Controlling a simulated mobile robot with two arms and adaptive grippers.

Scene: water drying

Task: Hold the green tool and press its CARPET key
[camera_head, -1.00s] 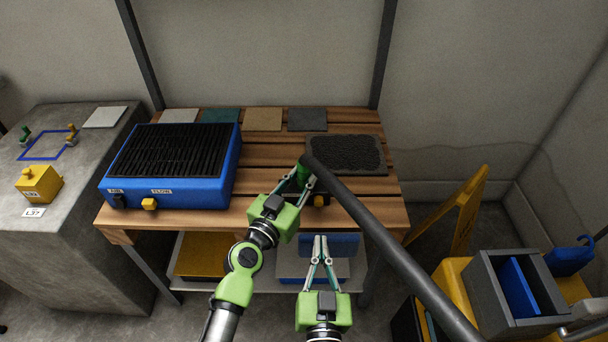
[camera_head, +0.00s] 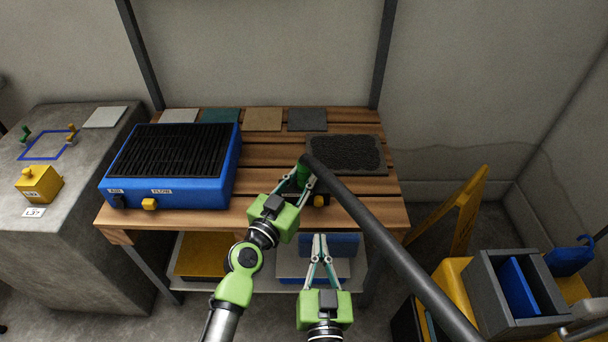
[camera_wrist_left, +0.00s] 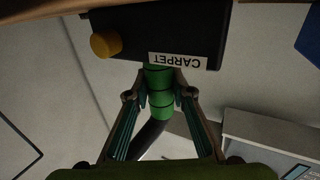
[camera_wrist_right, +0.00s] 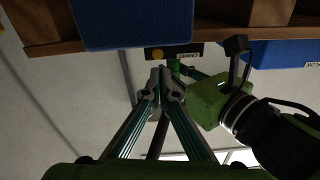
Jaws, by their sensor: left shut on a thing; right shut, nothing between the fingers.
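The green tool has a green grip (camera_wrist_left: 160,95) under a dark box (camera_wrist_left: 165,30) with a CARPET label (camera_wrist_left: 178,61) and a yellow key (camera_wrist_left: 105,45). In the head view the green grip (camera_head: 303,174) is at the table's front edge, with the yellow key (camera_head: 319,200) to its right. My left gripper (camera_head: 303,181) is shut around the grip. My right gripper (camera_head: 320,238) is shut and empty, below and in front of the key and apart from it. In the right wrist view its fingertips (camera_wrist_right: 162,76) are near the key (camera_wrist_right: 157,53).
A thick black hose (camera_head: 400,260) runs from the tool toward the lower right, close to my right gripper. A dark carpet piece (camera_head: 346,153) lies behind the tool on the slatted table (camera_head: 270,215). A blue unit (camera_head: 170,192) with a black grille stands left.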

